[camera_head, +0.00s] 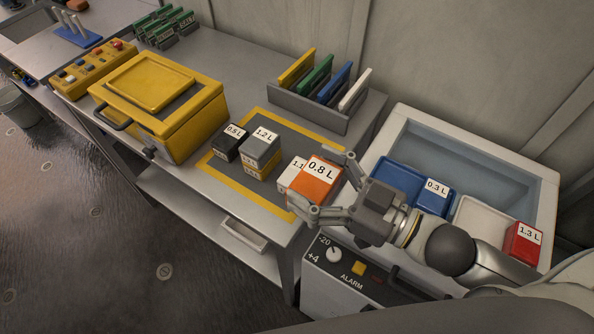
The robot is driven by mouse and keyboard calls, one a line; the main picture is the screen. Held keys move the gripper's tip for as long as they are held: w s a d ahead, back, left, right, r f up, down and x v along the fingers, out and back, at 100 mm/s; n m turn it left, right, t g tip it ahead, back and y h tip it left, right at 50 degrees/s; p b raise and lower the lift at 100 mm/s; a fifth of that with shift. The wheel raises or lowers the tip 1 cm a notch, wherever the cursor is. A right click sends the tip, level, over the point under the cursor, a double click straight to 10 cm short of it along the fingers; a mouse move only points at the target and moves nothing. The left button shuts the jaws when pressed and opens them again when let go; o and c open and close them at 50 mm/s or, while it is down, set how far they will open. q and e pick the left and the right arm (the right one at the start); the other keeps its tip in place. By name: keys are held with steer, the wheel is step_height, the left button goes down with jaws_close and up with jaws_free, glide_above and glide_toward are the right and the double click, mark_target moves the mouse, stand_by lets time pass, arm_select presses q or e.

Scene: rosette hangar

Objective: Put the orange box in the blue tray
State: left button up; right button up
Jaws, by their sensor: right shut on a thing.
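The orange box (314,186), labelled 0.8 L, is at the right end of the yellow-framed mat on the bench. My right gripper (324,184) comes in from the right and is shut on it, one finger on its far side and one on its near side. Whether the box touches the mat or is slightly raised I cannot tell. The blue tray (392,172) lies inside the white-rimmed bin at the right, partly hidden by my gripper. A blue box (435,198), labelled 0.3 L, sits at the tray's right end. My left gripper is not in view.
A white box (291,177) stands close left of the orange box, partly hidden by it. Black (230,142) and grey (260,148) boxes stand further left. A white tray (474,215) and red box (523,243) are in the white-rimmed bin (548,195). A rack (305,106) stands behind.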

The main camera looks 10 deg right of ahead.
stand_by(0.4)
steer(key=w+f, duration=0.2)
steer(key=w, duration=0.2)
steer(key=w+f+p, duration=0.1)
steer(key=w+f, duration=0.2)
steer(key=w, duration=0.1)
steer(key=w+f+p, duration=0.1)
steer(key=w+f, duration=0.2)
steer(key=w, duration=0.1)
steer(key=shift+w+f, duration=0.15)
steer(key=shift+w, duration=0.2)
steer(key=shift+w+f, duration=0.25)
steer(key=shift+f, duration=0.1)
steer(key=f, duration=0.1)
steer(key=f+p, duration=0.1)
steer(key=shift+w+f+p, duration=0.3)
steer(key=shift+w, duration=0.1)
steer(key=shift+f, duration=0.5)
steer(key=shift+f, duration=0.15)
